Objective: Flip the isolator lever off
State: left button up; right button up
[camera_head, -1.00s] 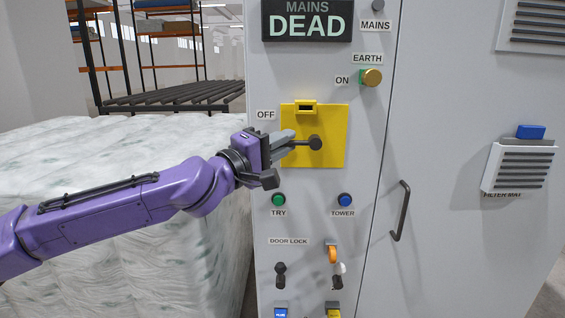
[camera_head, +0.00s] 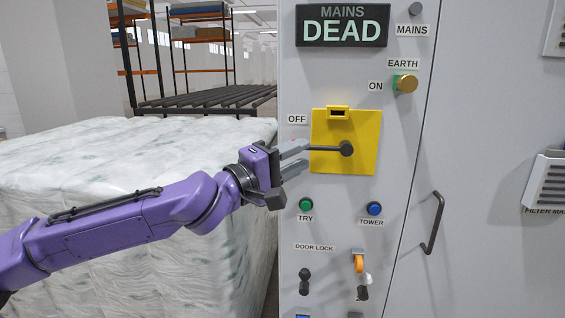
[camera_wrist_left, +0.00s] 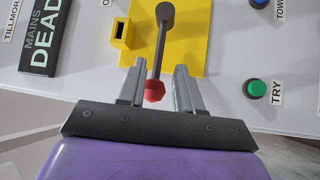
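The isolator lever (camera_head: 325,149) is a dark rod on a round pivot, mounted on a yellow plate (camera_head: 362,125) on the grey cabinet. It points left, about level, below and right of the OFF label (camera_head: 297,119). My left gripper (camera_head: 304,154) is at the lever's free end, in front of the plate's left edge. In the left wrist view, the lever's red tip (camera_wrist_left: 154,91) lies between the two open fingers, with a gap on each side. In the head view the fingers hide that tip. My right gripper is not in view.
A MAINS DEAD sign (camera_head: 341,26) is above the plate. Green TRY (camera_head: 306,205) and blue TOWER (camera_head: 374,208) buttons sit below. A brass EARTH knob (camera_head: 405,83) is upper right, a door handle (camera_head: 433,222) lower right. A wrapped bale (camera_head: 120,150) stands left of the cabinet.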

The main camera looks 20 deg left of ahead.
pick_arm(q)
jog(key=r+p+v, duration=0.1)
jog(key=v, duration=0.5)
jog(key=shift+f, duration=0.5)
